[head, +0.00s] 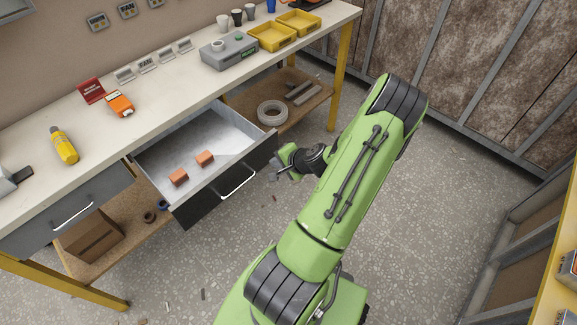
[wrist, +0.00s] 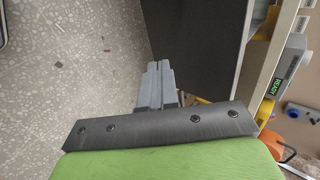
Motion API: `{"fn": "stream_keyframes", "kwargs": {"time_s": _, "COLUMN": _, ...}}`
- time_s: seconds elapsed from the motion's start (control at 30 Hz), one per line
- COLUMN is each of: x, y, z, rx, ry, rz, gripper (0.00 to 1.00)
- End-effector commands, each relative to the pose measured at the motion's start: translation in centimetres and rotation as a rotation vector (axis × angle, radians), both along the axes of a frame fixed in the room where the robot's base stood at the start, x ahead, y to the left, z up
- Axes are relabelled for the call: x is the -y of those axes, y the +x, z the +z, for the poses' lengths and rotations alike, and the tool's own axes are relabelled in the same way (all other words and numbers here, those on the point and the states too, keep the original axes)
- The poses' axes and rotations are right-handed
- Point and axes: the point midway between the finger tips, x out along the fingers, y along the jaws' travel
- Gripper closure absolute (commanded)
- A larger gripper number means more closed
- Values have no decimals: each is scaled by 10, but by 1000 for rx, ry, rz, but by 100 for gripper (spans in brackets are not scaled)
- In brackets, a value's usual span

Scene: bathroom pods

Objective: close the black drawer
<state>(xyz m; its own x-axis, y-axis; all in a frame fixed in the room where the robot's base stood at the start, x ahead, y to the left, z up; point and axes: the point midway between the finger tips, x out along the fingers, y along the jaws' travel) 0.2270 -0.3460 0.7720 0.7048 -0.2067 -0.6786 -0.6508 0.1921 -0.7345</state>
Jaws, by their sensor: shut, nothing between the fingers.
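The black drawer (head: 225,190) is pulled out from under the workbench, with a pale handle on its dark front. Two small orange-brown blocks (head: 204,158) lie inside it. My gripper (head: 278,174) is near the right end of the drawer's front, just outside it; whether it touches cannot be told. In the wrist view, the shut, empty fingers (wrist: 155,85) point toward the dark drawer front (wrist: 190,45), which fills the upper middle. The drawer's handle does not clearly show in the wrist view.
A grey closed drawer (head: 70,212) is at the left. The workbench top (head: 160,85) holds a yellow bottle (head: 64,145), an orange device (head: 119,103), a grey box (head: 228,50) and yellow trays (head: 272,36). A lower shelf holds a tape roll (head: 272,112). The floor in front is mostly clear.

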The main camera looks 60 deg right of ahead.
Motion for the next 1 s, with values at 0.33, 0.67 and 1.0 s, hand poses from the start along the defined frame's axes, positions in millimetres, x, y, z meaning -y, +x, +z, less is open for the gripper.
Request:
{"fn": "stream_keyframes", "kwargs": {"time_s": 0.33, "x": 7, "y": 22, "z": 1, "rx": -2, "ry": 1, "rz": -1, "gripper": 100}}
{"fn": "stream_keyframes", "kwargs": {"time_s": 0.67, "x": 7, "y": 26, "z": 2, "rx": -2, "ry": 0, "rz": 2, "gripper": 100}}
{"fn": "stream_keyframes", "kwargs": {"time_s": 1.0, "x": 21, "y": 77, "z": 3, "rx": -1, "ry": -3, "rz": 7, "gripper": 100}}
